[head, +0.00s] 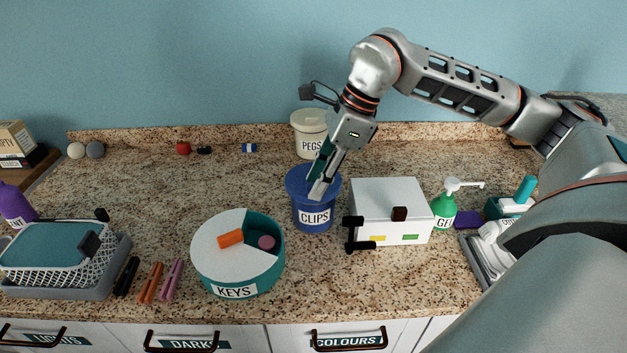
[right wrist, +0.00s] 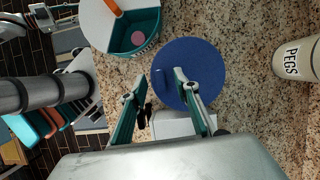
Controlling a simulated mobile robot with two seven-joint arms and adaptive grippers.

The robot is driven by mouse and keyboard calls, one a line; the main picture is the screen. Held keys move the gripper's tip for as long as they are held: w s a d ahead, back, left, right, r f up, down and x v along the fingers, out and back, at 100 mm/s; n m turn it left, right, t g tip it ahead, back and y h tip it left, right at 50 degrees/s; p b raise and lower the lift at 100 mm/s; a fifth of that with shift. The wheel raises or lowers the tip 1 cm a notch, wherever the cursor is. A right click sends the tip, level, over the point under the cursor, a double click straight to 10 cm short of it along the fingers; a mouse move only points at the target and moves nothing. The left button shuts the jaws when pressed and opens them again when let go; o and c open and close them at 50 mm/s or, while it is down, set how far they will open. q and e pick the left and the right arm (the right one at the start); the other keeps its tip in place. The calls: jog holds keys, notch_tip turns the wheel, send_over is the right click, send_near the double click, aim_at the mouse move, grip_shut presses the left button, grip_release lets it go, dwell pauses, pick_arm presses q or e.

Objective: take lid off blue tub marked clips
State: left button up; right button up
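The blue tub marked CLIPS (head: 314,218) stands upright on the counter, just right of centre in the head view. Its round blue lid (right wrist: 202,62) is on it and shows from above in the right wrist view, with a small raised blue handle (right wrist: 161,82). My right gripper (head: 321,178) is over the tub, fingers pointing down. In the right wrist view its two fingers (right wrist: 157,86) are apart, with the lid's handle between them and nothing gripped. I cannot tell whether the fingertips touch the lid.
A white box (head: 388,205) with black handles stands close right of the tub. The round KEYS container (head: 236,291) is in front left, the PEGS tub (head: 309,124) behind. A green GEL pump bottle (head: 444,211) is further right.

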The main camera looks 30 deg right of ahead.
grip_shut()
